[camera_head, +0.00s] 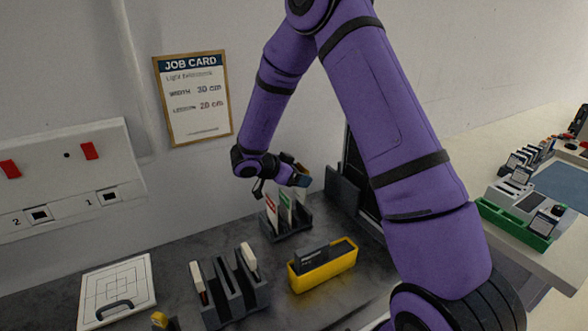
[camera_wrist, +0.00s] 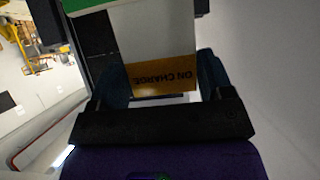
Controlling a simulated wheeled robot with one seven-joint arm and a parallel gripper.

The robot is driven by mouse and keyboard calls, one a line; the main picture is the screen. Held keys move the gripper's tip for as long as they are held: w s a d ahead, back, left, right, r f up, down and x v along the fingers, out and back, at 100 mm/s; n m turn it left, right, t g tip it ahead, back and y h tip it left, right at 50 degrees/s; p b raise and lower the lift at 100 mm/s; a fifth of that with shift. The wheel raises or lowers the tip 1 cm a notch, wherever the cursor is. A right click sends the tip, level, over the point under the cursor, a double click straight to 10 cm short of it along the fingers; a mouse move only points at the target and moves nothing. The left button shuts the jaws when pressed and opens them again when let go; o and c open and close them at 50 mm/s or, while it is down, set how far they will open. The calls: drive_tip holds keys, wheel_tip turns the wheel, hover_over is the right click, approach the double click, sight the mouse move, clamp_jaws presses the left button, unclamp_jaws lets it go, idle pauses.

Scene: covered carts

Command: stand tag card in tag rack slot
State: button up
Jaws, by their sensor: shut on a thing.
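My gripper (camera_head: 299,180) is at the back of the dark counter, over the dark tag rack (camera_head: 290,232). In the wrist view its two dark blue fingers (camera_wrist: 162,82) are shut on a white tag card (camera_wrist: 152,40). The card has an orange strip reading "ON CHARGE", seen upside down. A red-marked card (camera_head: 271,212) and a green-marked card (camera_head: 285,207) stand in the rack's slots. A green band (camera_wrist: 84,5) shows past the held card in the wrist view. The held card's far end and its contact with the rack are hidden.
A yellow bin (camera_head: 325,276) holding a dark item stands in front of the rack. A dark slotted holder (camera_head: 236,299) with white-topped items is to its left. A white board (camera_head: 142,286) lies further left. A dark upright block (camera_head: 343,188) stands right of the rack.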

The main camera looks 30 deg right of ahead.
sight(297, 188)
drive_tip(key=shift+f, duration=2.45)
drive_tip(key=o, duration=0.9)
drive_tip(key=v, duration=1)
drive_tip(key=shift+a+r, duration=0.2)
drive_tip(key=shift+a, duration=0.1)
